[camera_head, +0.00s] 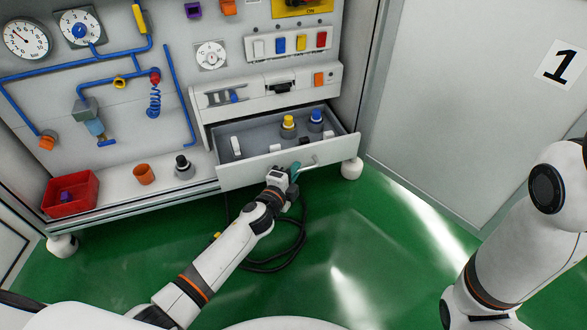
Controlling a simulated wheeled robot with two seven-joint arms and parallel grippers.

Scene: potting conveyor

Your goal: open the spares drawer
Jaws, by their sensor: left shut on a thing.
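The spares drawer (240,173) is a light grey drawer low in the white cabinet, and it stands pulled out. Inside it I see a yellow-topped part (289,122), a blue-topped part (316,117) and small white pieces. Its bar handle (306,163) runs along the front panel. My left gripper (291,169) is at the front of the drawer, shut on the handle; its fingers are partly hidden by its own wrist. My right arm shows at the right edge, but its gripper is out of view.
A red bin (72,194), an orange cup (144,174) and a black-topped part (183,166) stand on the ledge to the left. A dark hose (278,266) lies on the green floor below. A grey door stands at right.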

